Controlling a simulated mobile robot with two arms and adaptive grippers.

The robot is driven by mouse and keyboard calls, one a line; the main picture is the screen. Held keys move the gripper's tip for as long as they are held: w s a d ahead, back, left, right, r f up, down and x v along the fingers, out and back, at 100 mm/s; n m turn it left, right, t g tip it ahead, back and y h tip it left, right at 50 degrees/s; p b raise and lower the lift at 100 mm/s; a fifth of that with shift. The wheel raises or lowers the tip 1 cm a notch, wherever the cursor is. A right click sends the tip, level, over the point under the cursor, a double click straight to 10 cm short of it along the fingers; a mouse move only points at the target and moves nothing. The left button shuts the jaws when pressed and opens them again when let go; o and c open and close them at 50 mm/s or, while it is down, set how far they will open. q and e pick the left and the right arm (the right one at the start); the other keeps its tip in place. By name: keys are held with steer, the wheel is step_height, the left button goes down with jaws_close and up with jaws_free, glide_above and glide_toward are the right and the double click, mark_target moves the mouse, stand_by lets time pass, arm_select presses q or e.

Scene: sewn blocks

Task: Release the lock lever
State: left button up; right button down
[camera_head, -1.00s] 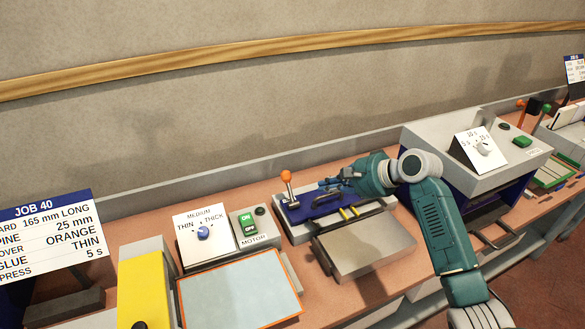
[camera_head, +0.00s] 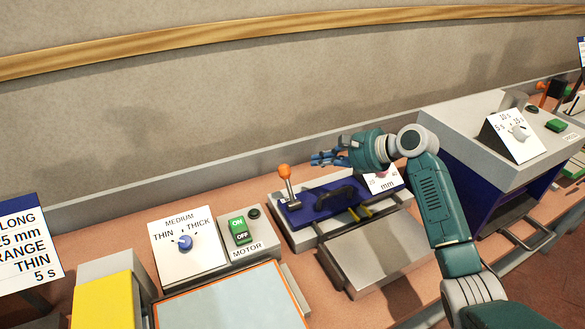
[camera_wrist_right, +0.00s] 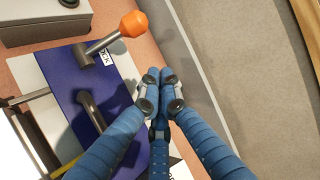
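The lock lever (camera_head: 284,171) is a grey stem with an orange knob, standing near the left end of a dark blue block (camera_head: 318,208) and leaning slightly left. In the right wrist view, its knob (camera_wrist_right: 134,24) and stem show at the upper left, beside a partly covered label. My right gripper (camera_head: 318,158) is above and to the right of the knob, apart from it. In the wrist view, its blue fingers (camera_wrist_right: 159,76) come together at the tips with nothing between them. My left gripper is in neither view.
The blue block carries a dark handle (camera_head: 342,194) and sits behind a grey metal plate (camera_head: 372,250). A motor switch box (camera_head: 241,234) and a thickness dial (camera_head: 185,242) stand to the left. The back ledge and wall are behind my gripper.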

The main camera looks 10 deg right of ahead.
mark_target(289, 186)
steer(key=p+x, duration=0.1)
steer(key=x, duration=0.8)
steer(key=shift+a+p, duration=0.25)
steer(key=shift+p, duration=0.15)
steer(key=shift+a+r+p, duration=0.1)
steer(key=shift+a+p, duration=0.05)
steer(key=shift+p, duration=0.2)
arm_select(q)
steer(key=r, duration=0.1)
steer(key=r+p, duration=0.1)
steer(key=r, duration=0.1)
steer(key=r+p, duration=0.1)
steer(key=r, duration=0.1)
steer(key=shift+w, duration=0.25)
arm_select(e)
steer(key=s+r, duration=0.1)
steer(key=s+a, duration=0.1)
steer(key=s, duration=0.1)
steer(key=shift+r, duration=0.35)
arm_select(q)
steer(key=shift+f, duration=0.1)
arm_select(e)
steer(key=shift+f, duration=0.1)
